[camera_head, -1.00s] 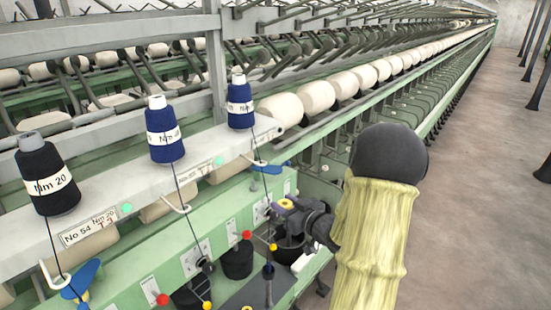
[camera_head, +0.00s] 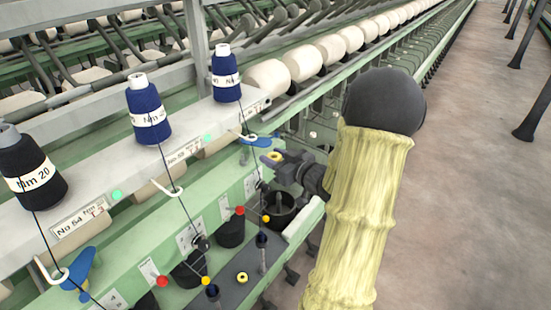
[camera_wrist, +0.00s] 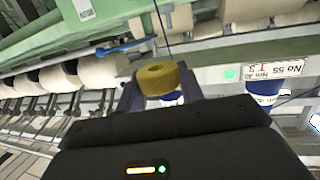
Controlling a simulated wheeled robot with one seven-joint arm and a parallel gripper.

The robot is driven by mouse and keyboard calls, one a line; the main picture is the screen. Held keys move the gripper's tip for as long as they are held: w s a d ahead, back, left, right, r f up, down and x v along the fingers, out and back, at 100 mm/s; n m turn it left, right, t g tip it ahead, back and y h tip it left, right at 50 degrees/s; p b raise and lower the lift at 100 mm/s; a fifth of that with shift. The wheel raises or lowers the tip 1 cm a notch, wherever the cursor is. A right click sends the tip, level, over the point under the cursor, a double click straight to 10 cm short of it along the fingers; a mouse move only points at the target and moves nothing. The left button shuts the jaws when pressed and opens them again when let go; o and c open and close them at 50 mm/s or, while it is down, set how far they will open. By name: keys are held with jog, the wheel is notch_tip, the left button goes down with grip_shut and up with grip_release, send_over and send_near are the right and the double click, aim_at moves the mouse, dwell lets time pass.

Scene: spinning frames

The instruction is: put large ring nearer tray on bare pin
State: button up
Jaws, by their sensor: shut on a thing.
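My gripper (camera_head: 283,161) is shut on a yellow ring (camera_head: 274,157) with a dark hole. The ring also shows between the fingers in the wrist view (camera_wrist: 158,78). It is held in the air, above and apart from a black pot (camera_head: 293,219) with a grey upright pin (camera_head: 280,201) in it. A smaller-looking yellow ring (camera_head: 242,277) lies on the dark grey tray (camera_head: 236,295) at the bottom of the head view. A thin upright post (camera_head: 262,257) with a dark top stands at the tray's right part.
Other black pots (camera_head: 231,233) stand left of the gripper. Thread runs down from a blue spool (camera_head: 226,75) close to the gripper's left. A blue lever (camera_head: 262,138) lies just above the ring. A white ledge (camera_head: 305,220) edges the machine, with open floor (camera_head: 470,200) to the right.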

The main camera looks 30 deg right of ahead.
aim_at(243, 155)
jog(key=shift+a+r+b+x, duration=0.15)
jog(key=shift+a+x, duration=0.25)
jog(key=shift+x, duration=1.6)
jog(key=shift+a+r+b+x, duration=0.2)
jog(key=shift+a+x, duration=0.15)
jog(key=shift+x, duration=1.6)
jog(key=shift+a+r+b+x, duration=0.15)
jog(key=shift+a+x, duration=0.25)
jog(key=shift+x, duration=1.6)
jog(key=shift+f+b, duration=1.5)
jog(key=shift+f, duration=0.45)
jog(key=o, duration=1)
jog(key=shift+s, duration=0.1)
jog(key=shift+s, duration=0.15)
jog(key=b+v, duration=0.5)
jog(key=v, duration=1.2)
